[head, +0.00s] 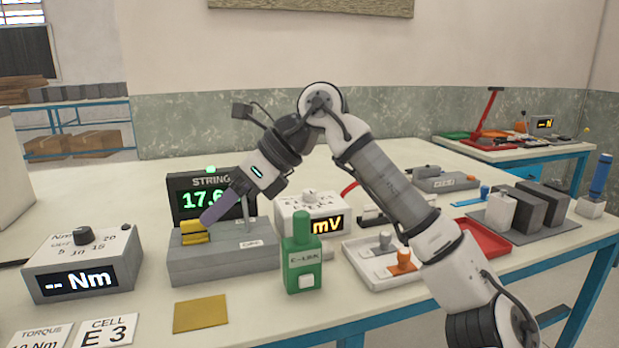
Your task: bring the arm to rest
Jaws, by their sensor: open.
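My arm reaches in from the lower right, bends at the top and points down to the left. My gripper (208,221) is at its end, low over the left part of a grey fixture (225,265). It is open, and I see its fingers nearly edge-on. A yellow block (193,231) sits on the fixture right beside the fingertips. I cannot tell whether they touch. The STRING display (203,181) stands behind the fixture and reads 17.6, with later digits hidden by my gripper. A green lamp is lit on top.
A torque box (83,265) stands left. A tray with an orange knob (402,260) and dark cells (545,202) lie farther right. A yellow pad (200,314) lies in front.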

